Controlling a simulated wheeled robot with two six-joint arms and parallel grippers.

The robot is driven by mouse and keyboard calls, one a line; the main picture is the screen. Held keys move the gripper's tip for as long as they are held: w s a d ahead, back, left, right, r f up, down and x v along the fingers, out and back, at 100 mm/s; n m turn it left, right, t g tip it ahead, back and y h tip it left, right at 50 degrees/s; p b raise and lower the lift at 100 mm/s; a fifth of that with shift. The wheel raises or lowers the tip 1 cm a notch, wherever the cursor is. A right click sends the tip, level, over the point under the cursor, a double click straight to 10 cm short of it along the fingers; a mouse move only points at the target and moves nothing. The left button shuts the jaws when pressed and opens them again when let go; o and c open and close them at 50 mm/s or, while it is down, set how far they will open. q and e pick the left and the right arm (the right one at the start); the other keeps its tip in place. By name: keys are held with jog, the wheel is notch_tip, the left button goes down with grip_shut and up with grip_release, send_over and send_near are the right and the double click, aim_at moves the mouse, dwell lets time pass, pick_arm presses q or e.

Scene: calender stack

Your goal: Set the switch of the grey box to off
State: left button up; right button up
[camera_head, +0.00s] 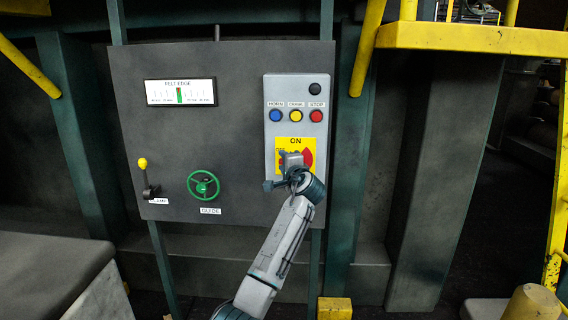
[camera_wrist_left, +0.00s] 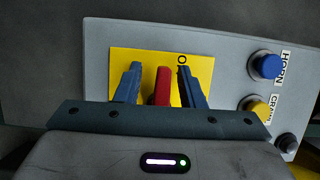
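The grey box (camera_head: 321,135) is mounted on the right part of a dark panel. Its lower part has a yellow plate (camera_head: 283,143) marked ON, with a red rotary switch (camera_head: 308,158) partly hidden by my left gripper (camera_head: 291,160). In the left wrist view, the switch's red handle (camera_wrist_left: 163,86) stands between the two blue fingers of my left gripper (camera_wrist_left: 159,70). A gap shows on each side of the handle, so the fingers are open around it and not gripping. The yellow plate (camera_wrist_left: 117,57) lies behind. My right gripper is not in view.
Above the switch are blue (camera_head: 275,115), yellow (camera_head: 296,115) and red (camera_head: 316,116) buttons and a black knob (camera_head: 315,89). Left on the panel (camera_head: 240,150) are a gauge (camera_head: 180,93), a green handwheel (camera_head: 203,185) and a yellow-knobbed lever (camera_head: 147,180). Yellow railing stands right.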

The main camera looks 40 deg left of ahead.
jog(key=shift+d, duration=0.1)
